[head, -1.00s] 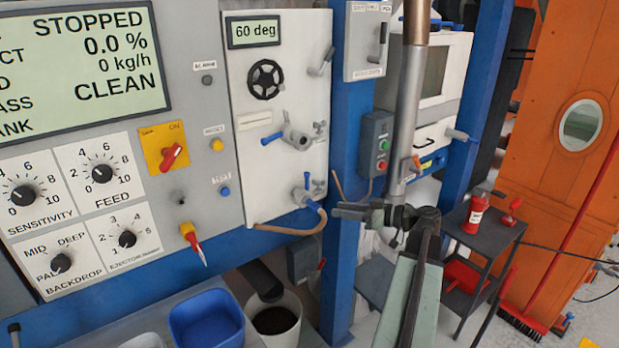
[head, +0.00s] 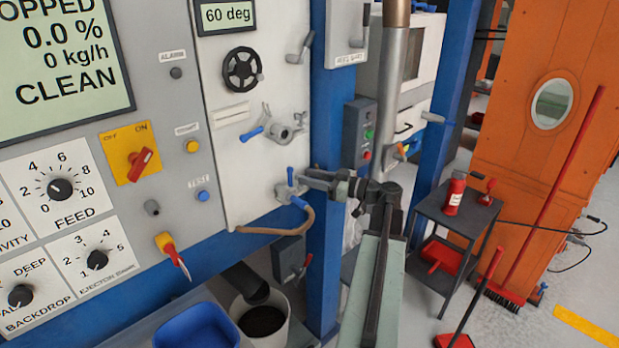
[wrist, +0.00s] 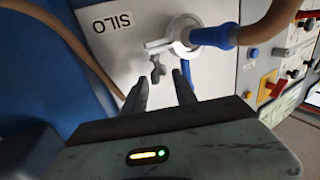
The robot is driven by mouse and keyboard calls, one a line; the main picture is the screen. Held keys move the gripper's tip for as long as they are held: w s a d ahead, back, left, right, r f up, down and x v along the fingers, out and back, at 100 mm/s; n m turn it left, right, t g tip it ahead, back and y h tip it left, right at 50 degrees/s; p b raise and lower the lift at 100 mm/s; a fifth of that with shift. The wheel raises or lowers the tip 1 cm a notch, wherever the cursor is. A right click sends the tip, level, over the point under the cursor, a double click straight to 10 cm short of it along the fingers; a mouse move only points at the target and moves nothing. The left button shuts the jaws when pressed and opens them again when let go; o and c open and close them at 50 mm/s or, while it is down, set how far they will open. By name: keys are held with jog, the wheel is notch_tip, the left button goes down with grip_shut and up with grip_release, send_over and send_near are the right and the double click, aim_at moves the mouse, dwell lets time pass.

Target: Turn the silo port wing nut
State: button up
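The silo port (head: 284,191) is the lower port on the white panel, with a blue collar and a brown hose. In the wrist view the port (wrist: 184,38) sits beside the SILO label. Its small grey wing nut (wrist: 157,69) stands just beyond my fingertips, between them in the picture. My gripper (wrist: 160,88) is open, a finger on each side of the nut's line; I see no contact. In the head view my gripper (head: 310,178) is close to the port's right side and hides the wing nut there.
An upper port (head: 284,132) with its own wing nut (head: 300,120) and a blue handle is above. A blue post (head: 330,120) stands just right of the panel. The brown hose (head: 285,228) curves below my gripper. A bucket (head: 262,322) is below.

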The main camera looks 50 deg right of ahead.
jog(key=shift+w+a, duration=0.1)
jog(key=shift+w, duration=0.15)
jog(key=shift+c, duration=0.3)
grip_shut()
dwell(0.8)
jog(key=shift+o, duration=0.3)
grip_release()
jog(key=v, duration=0.7)
jog(key=shift+s, duration=0.4)
